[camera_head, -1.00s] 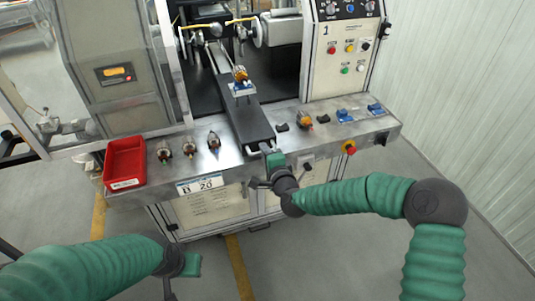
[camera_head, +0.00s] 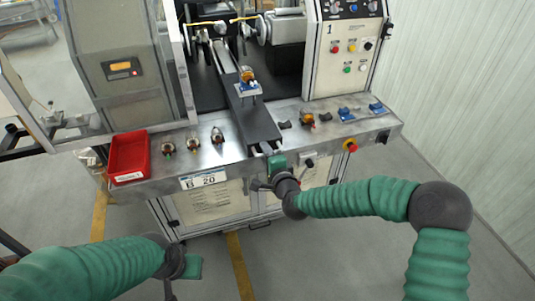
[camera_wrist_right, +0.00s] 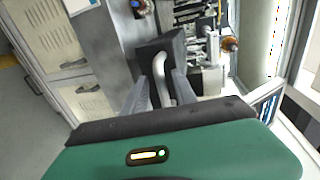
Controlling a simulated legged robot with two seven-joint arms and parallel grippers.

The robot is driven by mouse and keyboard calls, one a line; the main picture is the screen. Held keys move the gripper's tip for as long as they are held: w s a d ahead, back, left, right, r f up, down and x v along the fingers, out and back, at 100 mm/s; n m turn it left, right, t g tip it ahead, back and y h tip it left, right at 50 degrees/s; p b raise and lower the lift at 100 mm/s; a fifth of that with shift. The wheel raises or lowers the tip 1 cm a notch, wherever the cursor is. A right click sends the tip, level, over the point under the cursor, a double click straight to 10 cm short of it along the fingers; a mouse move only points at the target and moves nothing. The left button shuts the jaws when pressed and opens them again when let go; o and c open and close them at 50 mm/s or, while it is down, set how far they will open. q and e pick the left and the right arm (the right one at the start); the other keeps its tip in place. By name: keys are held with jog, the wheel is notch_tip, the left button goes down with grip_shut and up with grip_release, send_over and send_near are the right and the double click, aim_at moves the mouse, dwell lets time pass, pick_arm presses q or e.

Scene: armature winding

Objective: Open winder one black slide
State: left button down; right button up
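The black slide (camera_head: 252,120) lies on its rail on winder one and reaches over the front of the metal bench. It carries a blue holder (camera_head: 247,90) with an orange and copper armature on it. My right gripper (camera_head: 269,166) is at the slide's front end, below the bench edge. In the right wrist view, the curved pale handle (camera_wrist_right: 166,78) lies between my two fingers, which appear closed on it below the dark slide end (camera_wrist_right: 158,52). My left gripper (camera_head: 182,267) is low at the left, away from the bench, and its fingers do not show clearly.
A red bin (camera_head: 130,157) and several armatures stand on the bench left of the slide. Another armature (camera_head: 307,119) and blue holders (camera_head: 346,114) are at its right. A red and yellow button (camera_head: 350,146) is on the bench front. The control panel (camera_head: 345,50) stands behind.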

jog(key=shift+s+d+r, duration=0.15)
jog(key=shift+s+d, duration=0.1)
jog(key=shift+d, duration=0.1)
jog(key=b+v, duration=0.1)
jog(key=v, duration=1.5)
jog(key=shift+a, duration=0.25)
jog(key=shift+s+d, duration=0.1)
jog(key=s+d+f+n+g, duration=0.2)
jog(key=s+f+n+g, duration=0.2)
jog(key=f+n, duration=0.3)
jog(key=s+d+f+n+g+h, duration=0.2)
jog(key=s+d+n+g, duration=0.1)
jog(key=s+d, duration=0.3)
jog(key=s+d+f+n+g+h, duration=0.2)
jog(key=s+d+f+n+g, duration=0.1)
jog(key=s+d, duration=0.4)
jog(key=shift+s+d+f+n+g+h, duration=0.2)
jog(key=shift+s+n+g+h, duration=0.3)
jog(key=shift+s+g, duration=0.5)
